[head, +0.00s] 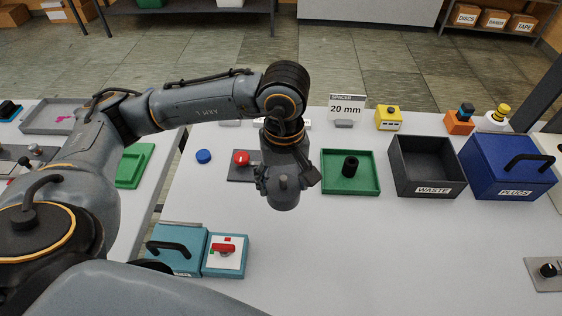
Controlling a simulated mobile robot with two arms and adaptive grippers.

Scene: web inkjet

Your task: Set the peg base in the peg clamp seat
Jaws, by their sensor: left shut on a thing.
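My left gripper (284,186) hangs over the middle of the table, left of the green tray. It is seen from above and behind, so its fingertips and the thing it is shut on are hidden. A teal block with a white top and a red clamp-like handle (224,249) stands at the front left; it may be the peg clamp seat. A black cylinder (350,165) stands upright in the green tray (363,187). I cannot make out the peg base for certain. My right gripper is out of view.
A teal lidded box (176,250) adjoins the clamp block. A grey plate with a red button (241,159) and a blue disc (204,156) lie behind. The waste bin (425,163) and blue plugs box (510,165) stand at the right. The front middle of the table is clear.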

